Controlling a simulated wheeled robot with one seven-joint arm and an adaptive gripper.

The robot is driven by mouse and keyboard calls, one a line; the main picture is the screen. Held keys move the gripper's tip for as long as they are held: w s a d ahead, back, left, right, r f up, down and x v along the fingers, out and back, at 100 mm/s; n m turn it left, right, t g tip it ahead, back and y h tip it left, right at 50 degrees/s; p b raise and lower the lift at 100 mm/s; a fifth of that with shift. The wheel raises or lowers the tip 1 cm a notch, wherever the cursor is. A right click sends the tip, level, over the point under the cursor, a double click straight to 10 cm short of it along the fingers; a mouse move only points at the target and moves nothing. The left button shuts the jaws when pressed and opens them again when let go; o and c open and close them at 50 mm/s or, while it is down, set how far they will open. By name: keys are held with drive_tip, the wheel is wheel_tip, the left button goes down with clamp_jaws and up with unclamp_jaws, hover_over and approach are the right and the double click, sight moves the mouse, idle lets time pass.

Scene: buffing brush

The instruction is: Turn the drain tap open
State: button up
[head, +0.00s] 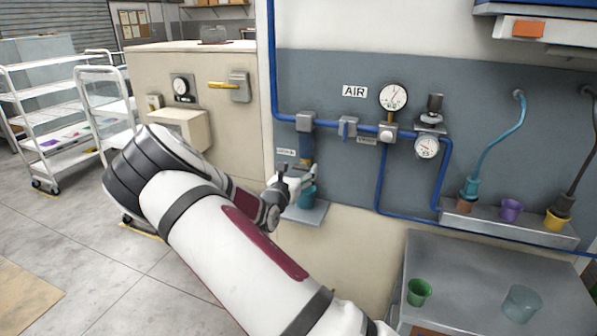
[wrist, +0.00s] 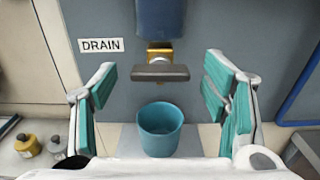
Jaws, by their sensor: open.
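The drain tap (wrist: 160,57) has a brass body under a blue-grey pipe fitting, with a dark flat handle (wrist: 160,73) lying crosswise, level in the wrist view. A DRAIN label (wrist: 101,45) is on the wall to its left. In the head view the tap's brass part (head: 305,161) shows just above my gripper (head: 291,181). In the wrist view my gripper (wrist: 160,88) is open, its teal-padded fingers left and right of the handle with clear gaps. Nothing is between the pads. A teal cup (wrist: 160,129) stands below the tap.
The cup stands on a small grey shelf (head: 312,213). A metal table (head: 450,260) with a green cup (head: 419,292) stands at lower right. A white cart (head: 105,105) is at left.

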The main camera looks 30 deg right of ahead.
drive_tip(key=shift+d, duration=0.1)
drive_tip(key=c, duration=1.2)
drive_tip(key=shift+o, duration=0.2)
drive_tip(key=shift+n, duration=0.3)
drive_tip(key=n+p, duration=0.1)
drive_tip(key=n, duration=0.2)
drive_tip(key=shift+n+p, duration=0.3)
drive_tip(key=n, duration=0.4)
drive_tip(key=shift+w+n+p, duration=0.15)
drive_tip(key=shift+n+p, duration=0.15)
drive_tip(key=n, duration=0.4)
drive_tip(key=shift+w+f, duration=0.1)
drive_tip(key=n, duration=0.5)
drive_tip(key=shift+f, duration=0.1)
